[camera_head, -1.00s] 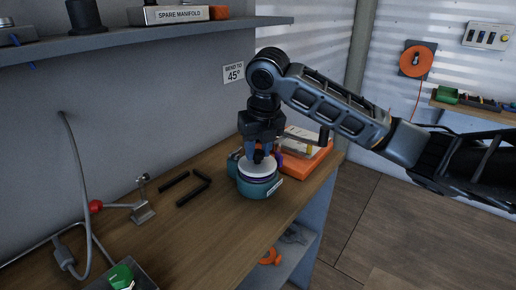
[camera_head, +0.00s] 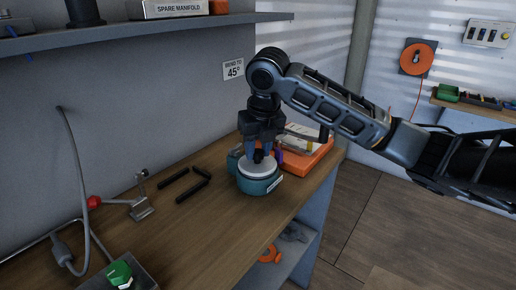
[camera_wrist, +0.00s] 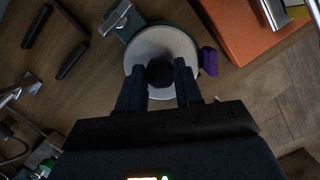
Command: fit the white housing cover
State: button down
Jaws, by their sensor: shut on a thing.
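The white housing cover (camera_head: 259,168) is a round disc with a dark knob in its middle. It sits on top of the round teal housing (camera_head: 257,187) on the bench, looking level, with no clear gap between them in the head view. My gripper (camera_head: 260,157) points down from above and is shut on the cover's knob. In the wrist view the cover (camera_wrist: 160,48) fills the space ahead of my fingers (camera_wrist: 160,84), with the dark knob between them. A purple part (camera_wrist: 208,61) shows beside the cover. The seam under the cover is hidden in the wrist view.
An orange case (camera_head: 308,157) stands right behind the housing. Dark bars (camera_head: 190,192) lie to the left on the wooden bench (camera_head: 215,225). The bench front is clear.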

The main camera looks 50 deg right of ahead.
jog(key=shift+f, duration=0.1)
jog(key=c, duration=0.7)
grip_release()
jog(key=shift+r, duration=0.2)
jog(key=shift+p+v, duration=1.7)
jog(key=shift+v, duration=0.7)
jog(key=v, duration=0.7)
jog(key=shift+s+r+b, duration=0.2)
jog(key=shift+r+b, duration=0.1)
jog(key=shift+b, duration=0.05)
